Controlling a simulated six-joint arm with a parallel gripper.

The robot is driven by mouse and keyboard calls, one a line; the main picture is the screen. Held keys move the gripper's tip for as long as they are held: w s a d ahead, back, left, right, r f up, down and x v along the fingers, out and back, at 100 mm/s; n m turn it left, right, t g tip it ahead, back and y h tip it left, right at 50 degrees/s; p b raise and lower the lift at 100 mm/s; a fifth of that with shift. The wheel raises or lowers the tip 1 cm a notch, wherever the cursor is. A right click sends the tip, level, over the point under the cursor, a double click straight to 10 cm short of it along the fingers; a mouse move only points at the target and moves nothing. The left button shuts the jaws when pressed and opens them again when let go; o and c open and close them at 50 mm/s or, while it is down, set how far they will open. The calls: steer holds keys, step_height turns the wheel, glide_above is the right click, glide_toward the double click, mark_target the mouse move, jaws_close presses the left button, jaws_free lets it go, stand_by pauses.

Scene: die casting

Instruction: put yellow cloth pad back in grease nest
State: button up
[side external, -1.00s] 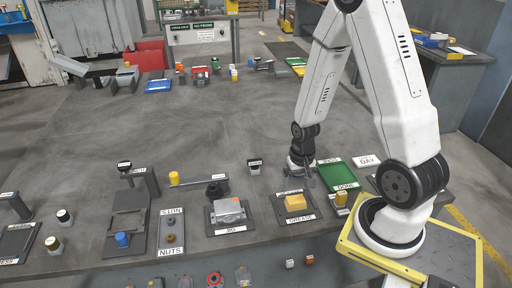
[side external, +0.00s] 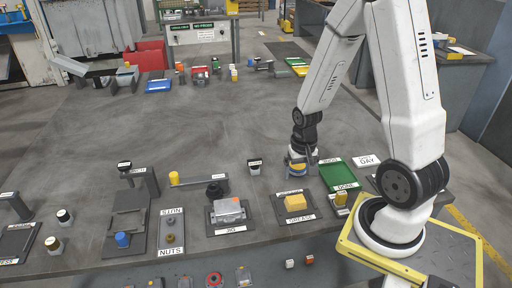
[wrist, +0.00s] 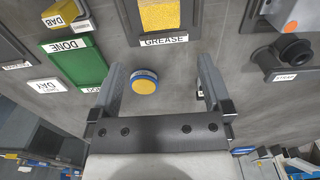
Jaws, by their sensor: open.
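A yellow pad (side external: 296,202) lies in the dark tray labelled GREASE (side external: 308,218). In the wrist view the same yellow pad (wrist: 160,15) fills the opening of that tray at the top edge, partly cut off. My gripper (wrist: 157,80) is open and empty, pointing down over the bench behind the grease tray. A round yellow disc with a blue rim (wrist: 144,82) shows between the fingers, closer to the left one; I cannot tell its height relative to the fingertips. In the side view my gripper (side external: 303,170) partly covers this disc.
A green tray labelled DONE (side external: 362,174) and a yellow-topped DAB block (side external: 341,199) stand to the right. A grey casting (side external: 228,210) sits in a tray to the left, with a black-topped piece (side external: 254,167) behind.

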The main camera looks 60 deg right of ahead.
steer(key=w+a+r+n+t, duration=0.1)
steer(key=a+r+n, duration=0.3)
steer(key=a, duration=0.2)
steer(key=w+a+r+n+t, duration=0.1)
steer(key=w+a+r+n, duration=0.1)
steer(key=a+r+n, duration=0.2)
steer(key=a+n, duration=0.1)
steer(key=a, duration=0.2)
steer(key=shift+a+t, duration=0.25)
steer(key=shift+t, duration=0.05)
